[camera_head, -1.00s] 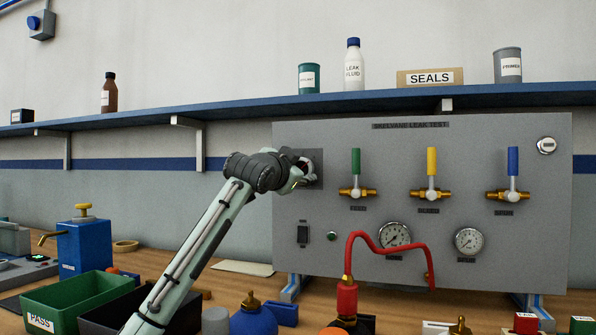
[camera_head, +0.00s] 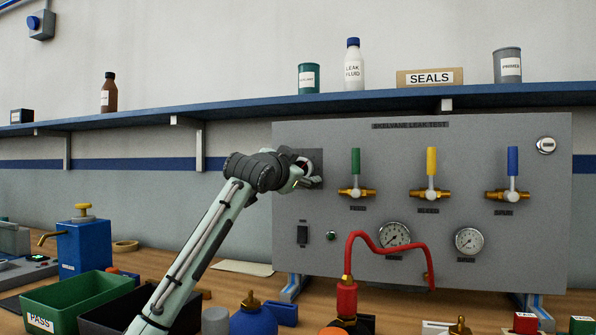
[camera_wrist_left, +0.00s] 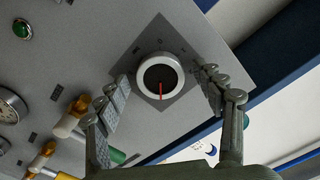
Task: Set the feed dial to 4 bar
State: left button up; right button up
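The feed dial (camera_wrist_left: 160,77) is a round dark knob with a white ring and a red pointer line, on a square grey plate. In the left wrist view its pointer runs down from the middle. The plate (camera_head: 318,158) shows at the left of the grey leak test panel (camera_head: 400,205) in the head view, where my gripper hides most of the dial. My left gripper (camera_wrist_left: 165,82) is open, one finger on each side of the dial, with gaps visible. It also shows at the plate in the head view (camera_head: 307,174). My right gripper is not in view. No dial scale is readable.
Green (camera_head: 356,162), yellow (camera_head: 432,161) and blue (camera_head: 513,161) valve handles stand right of the dial. Below are a black switch (camera_head: 303,234), gauges (camera_head: 395,235) and a red hose (camera_head: 385,243). A shelf (camera_head: 235,106) runs above. Bins and bottles crowd the bench front.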

pick_arm(q)
jog(key=v, duration=1.2)
dwell(0.3)
jog(key=x, duration=1.2)
